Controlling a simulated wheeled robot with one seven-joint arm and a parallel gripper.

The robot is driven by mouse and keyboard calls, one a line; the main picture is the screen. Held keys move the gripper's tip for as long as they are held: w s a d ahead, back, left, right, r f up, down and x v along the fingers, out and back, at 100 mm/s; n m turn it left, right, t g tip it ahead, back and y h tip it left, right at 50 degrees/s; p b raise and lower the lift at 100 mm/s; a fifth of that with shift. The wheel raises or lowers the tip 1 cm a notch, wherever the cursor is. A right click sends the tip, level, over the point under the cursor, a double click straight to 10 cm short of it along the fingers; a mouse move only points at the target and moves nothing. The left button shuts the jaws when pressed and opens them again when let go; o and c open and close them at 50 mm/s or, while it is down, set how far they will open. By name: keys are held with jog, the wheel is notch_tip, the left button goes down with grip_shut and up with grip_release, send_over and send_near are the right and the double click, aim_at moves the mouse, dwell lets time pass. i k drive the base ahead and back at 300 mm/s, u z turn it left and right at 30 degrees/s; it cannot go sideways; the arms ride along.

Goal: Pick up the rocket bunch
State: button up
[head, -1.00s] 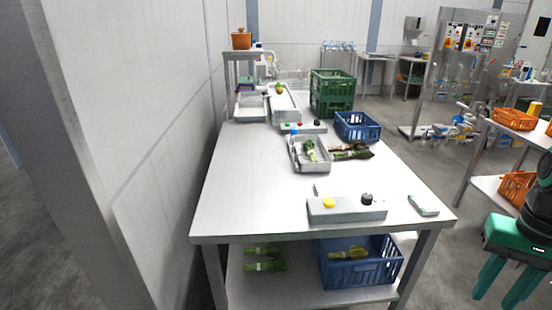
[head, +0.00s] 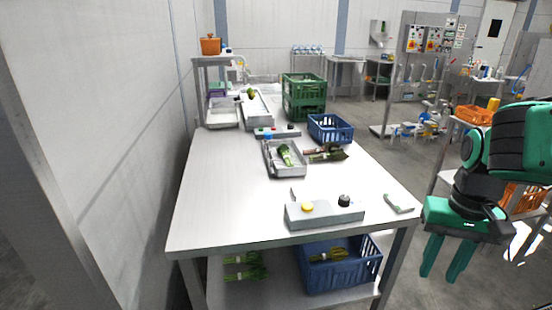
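Several leafy green bunches are in view, and I cannot tell for sure which is the rocket. One green bunch (head: 286,155) lies in a shallow metal tray (head: 302,172) on the table. Darker bunches with reddish parts (head: 326,154) lie on the table just right of the tray. More green bunches (head: 243,272) lie on the lower shelf, and another bunch (head: 326,255) is in a blue crate (head: 345,276) there. My gripper (head: 441,277) hangs at the right, off the table's right front corner, fingers down and apart. It is empty and away from every bunch.
The steel table (head: 225,205) has clear room at its front left. A grey box with yellow and black knobs (head: 325,214) and a small pale green-and-white item (head: 398,203) sit near the front edge. A blue crate (head: 330,128) and green crates (head: 304,95) stand farther back.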

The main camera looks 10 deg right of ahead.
aim_at(288, 160)
jog(key=i, duration=0.85)
jog(key=z, duration=0.1)
